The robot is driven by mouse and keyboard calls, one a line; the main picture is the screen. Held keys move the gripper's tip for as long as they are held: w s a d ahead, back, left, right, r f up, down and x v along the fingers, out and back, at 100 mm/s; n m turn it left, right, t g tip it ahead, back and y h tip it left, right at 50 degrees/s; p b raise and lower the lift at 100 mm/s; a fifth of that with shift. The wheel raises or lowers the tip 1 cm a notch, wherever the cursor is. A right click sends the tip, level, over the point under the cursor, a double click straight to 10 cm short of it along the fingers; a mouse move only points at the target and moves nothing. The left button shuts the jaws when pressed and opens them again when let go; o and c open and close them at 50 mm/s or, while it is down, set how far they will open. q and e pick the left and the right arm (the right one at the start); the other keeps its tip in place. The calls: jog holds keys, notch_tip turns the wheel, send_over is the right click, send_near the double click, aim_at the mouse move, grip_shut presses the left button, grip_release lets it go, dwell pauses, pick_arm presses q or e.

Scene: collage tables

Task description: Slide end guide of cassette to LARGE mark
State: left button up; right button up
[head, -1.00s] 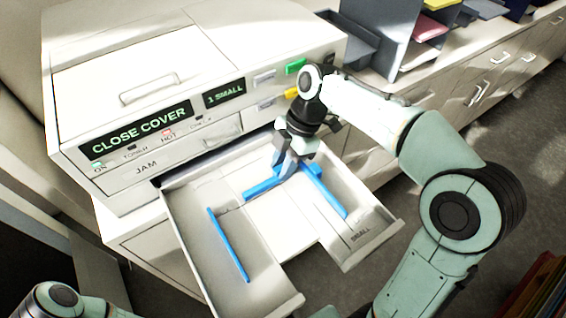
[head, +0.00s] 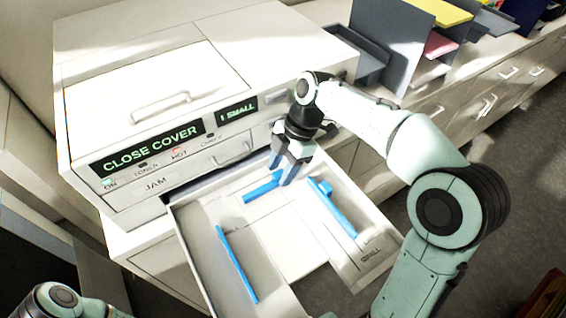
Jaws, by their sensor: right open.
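The cassette (head: 193,235) is a white open drawer tray pulled out of the machine's front. The end guide (head: 262,188) is a short blue bar lying near the cassette's back, close to the machine. Two longer blue side guides lie in the cassette, one on the left (head: 237,262) and one on the right (head: 338,213). A SMALL mark (head: 371,251) is at the front right; I cannot make out a LARGE mark. My right gripper (head: 281,176) is open, its fingertips at the end guide's right end; I cannot tell whether they touch it. My left gripper is out of view.
The white machine (head: 230,70) stands right behind the cassette, with a lit CLOSE COVER panel (head: 152,148) and a 1 SMALL display (head: 237,111). Grey trays (head: 365,55) stand at the upper right. The cassette's front middle is open.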

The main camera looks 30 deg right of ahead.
pick_arm(q)
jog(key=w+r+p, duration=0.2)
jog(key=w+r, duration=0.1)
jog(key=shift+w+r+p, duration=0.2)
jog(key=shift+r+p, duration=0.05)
jog(key=shift+p, duration=0.1)
pick_arm(e)
jog(key=v, duration=1.3)
jog(key=shift+r, duration=0.15)
